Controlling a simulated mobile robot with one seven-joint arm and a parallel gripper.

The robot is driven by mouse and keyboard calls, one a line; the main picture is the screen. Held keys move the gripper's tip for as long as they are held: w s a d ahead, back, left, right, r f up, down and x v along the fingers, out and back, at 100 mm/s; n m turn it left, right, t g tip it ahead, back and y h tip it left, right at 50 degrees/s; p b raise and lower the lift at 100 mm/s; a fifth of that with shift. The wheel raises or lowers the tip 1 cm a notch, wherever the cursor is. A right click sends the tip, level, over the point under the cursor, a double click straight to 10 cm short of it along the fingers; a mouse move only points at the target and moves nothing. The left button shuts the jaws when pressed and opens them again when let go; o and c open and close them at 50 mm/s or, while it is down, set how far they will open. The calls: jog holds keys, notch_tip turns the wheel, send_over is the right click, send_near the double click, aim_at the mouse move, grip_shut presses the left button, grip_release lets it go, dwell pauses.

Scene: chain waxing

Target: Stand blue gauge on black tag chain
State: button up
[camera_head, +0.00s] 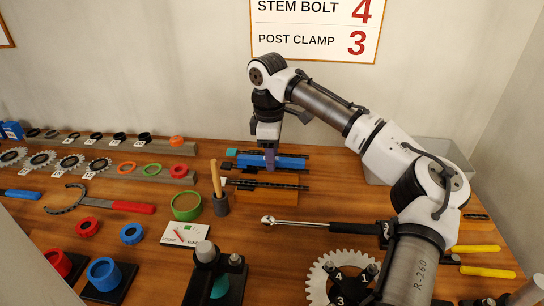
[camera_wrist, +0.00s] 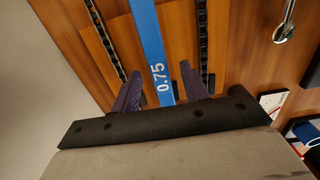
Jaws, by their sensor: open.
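The blue gauge (camera_head: 290,162) is a long flat bar at the back of the bench. In the wrist view the blue gauge (camera_wrist: 148,40), marked 0.75, runs between my fingers. My gripper (camera_head: 270,160) is open, pointing down over it; in the wrist view my gripper (camera_wrist: 160,80) has one purple finger on each side of the bar. One black chain (camera_head: 275,185) lies on a wooden block in front of the gauge. In the wrist view, black chains run left (camera_wrist: 106,42) and right (camera_wrist: 203,45) of the gauge. I cannot make out which chain has the black tag.
A ratchet wrench (camera_head: 310,224) lies to the front right of the chain block. A dark cup with a wooden-handled tool (camera_head: 220,205) stands to its left, near a green ring (camera_head: 186,206). A grey bin (camera_head: 430,150) is at the back right, behind my arm.

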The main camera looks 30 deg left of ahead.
notch_tip(320, 180, up, 13)
jog(key=shift+s+a, duration=0.15)
jog(key=shift+a, duration=0.1)
dwell(0.6)
